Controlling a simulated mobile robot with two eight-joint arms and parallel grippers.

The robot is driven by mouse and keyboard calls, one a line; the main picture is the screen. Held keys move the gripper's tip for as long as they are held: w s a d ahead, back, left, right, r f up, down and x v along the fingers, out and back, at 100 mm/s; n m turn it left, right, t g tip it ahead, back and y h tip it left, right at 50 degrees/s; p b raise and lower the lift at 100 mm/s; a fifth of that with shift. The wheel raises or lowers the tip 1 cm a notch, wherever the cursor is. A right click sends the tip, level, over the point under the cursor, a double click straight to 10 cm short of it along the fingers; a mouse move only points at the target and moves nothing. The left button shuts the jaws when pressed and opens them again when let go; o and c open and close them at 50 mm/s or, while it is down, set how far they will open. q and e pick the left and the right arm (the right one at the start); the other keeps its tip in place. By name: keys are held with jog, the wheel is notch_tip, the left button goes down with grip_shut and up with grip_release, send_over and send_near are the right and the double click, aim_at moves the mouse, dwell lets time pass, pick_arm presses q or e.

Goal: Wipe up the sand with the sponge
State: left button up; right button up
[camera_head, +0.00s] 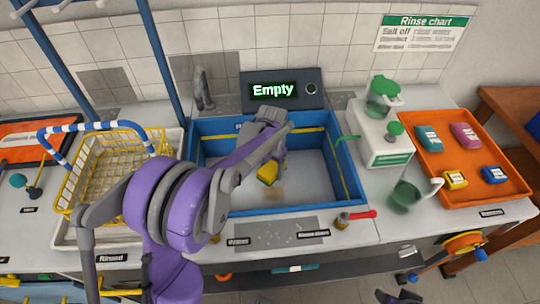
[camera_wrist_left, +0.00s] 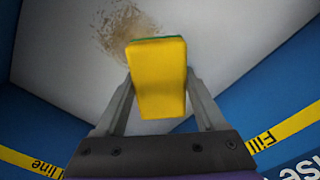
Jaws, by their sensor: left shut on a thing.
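A yellow sponge (camera_head: 267,174) with a green layer is held inside the blue sink basin (camera_head: 348,180). My left gripper (camera_head: 275,163) reaches down into the basin and is shut on it. The left wrist view shows the sponge (camera_wrist_left: 158,85) between the two fingers (camera_wrist_left: 158,105). A brown patch of sand (camera_head: 273,194) lies on the basin floor, just in front of the sponge in the head view. In the left wrist view the sand (camera_wrist_left: 126,30) shows beyond the sponge's far end. Whether the sponge touches the floor is unclear. A part of my right gripper (camera_head: 408,289) shows at the bottom edge.
A yellow wire basket (camera_head: 120,160) stands left of the basin. A white dispenser with a green lid (camera_head: 382,135) and a green pitcher (camera_head: 405,195) stand right of it. An orange tray (camera_head: 470,195) holds several coloured blocks. A red-handled tap (camera_head: 357,215) sits by the front rim. The display reads "Empty" (camera_head: 273,90).

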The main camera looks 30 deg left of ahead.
pick_arm(q)
notch_tip(320, 180, up, 3)
jog(key=shift+w+f+p, duration=0.1)
jog(key=shift+f+p, duration=0.1)
jog(key=shift+p, duration=0.55)
jog(key=shift+r+p, duration=0.7)
jog(key=shift+r, duration=0.45)
jog(key=shift+f, duration=0.1)
